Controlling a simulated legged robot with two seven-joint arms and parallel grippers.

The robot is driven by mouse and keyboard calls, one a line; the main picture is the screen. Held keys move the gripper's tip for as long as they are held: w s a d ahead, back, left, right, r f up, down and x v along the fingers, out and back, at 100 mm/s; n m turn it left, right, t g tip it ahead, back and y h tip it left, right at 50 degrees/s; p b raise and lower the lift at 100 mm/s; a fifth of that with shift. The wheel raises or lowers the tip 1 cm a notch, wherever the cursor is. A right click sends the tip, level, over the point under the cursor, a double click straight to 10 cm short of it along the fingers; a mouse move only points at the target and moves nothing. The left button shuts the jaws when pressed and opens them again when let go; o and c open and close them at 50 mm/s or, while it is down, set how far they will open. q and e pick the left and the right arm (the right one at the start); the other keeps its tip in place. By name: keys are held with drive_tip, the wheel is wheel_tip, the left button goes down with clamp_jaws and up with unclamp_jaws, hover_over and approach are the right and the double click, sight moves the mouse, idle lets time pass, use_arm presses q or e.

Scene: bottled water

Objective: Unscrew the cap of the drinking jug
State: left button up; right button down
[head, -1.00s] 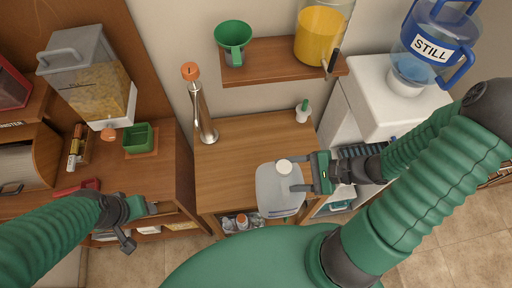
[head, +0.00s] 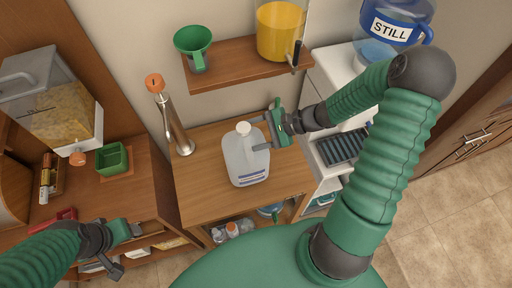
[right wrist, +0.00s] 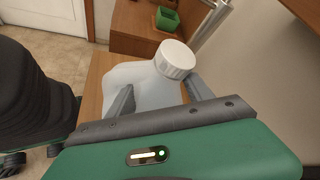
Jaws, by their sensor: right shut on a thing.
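The drinking jug (head: 245,163) is translucent white with a label low on its side. It is upright over the small wooden table (head: 205,190); whether its base rests on the top I cannot tell for sure. Its white cap (head: 243,128) is on the neck, and the ribbed cap also shows in the right wrist view (right wrist: 175,60). My right gripper (head: 262,138) is shut on the jug at its upper right side, below the cap. In the right wrist view its fingers (right wrist: 160,98) lie either side of the jug's upper part. My left gripper (head: 128,247) is open and empty, low at the left.
A metal column with an orange top (head: 170,120) stands left of the jug. A shelf (head: 235,72) above holds a green funnel cup (head: 193,42) and a juice dispenser (head: 280,30). A water cooler (head: 330,75) stands to the right. A green box (head: 112,158) sits on the left counter.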

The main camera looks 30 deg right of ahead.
drive_tip(key=w, duration=0.3)
drive_tip(key=f, duration=0.1)
drive_tip(key=f+p, duration=0.1)
drive_tip(key=shift+s+a+f, duration=0.15)
drive_tip(key=shift+a+f, duration=0.1)
drive_tip(key=shift+f, duration=0.1)
drive_tip(key=shift+d+f, duration=0.25)
drive_tip(key=shift+f, duration=0.1)
drive_tip(key=c, duration=0.7)
unclamp_jaws()
drive_tip(key=shift+s+f, duration=0.1)
drive_tip(key=shift+f, duration=0.1)
drive_tip(key=o, duration=0.3)
drive_tip(key=shift+a+r, duration=0.1)
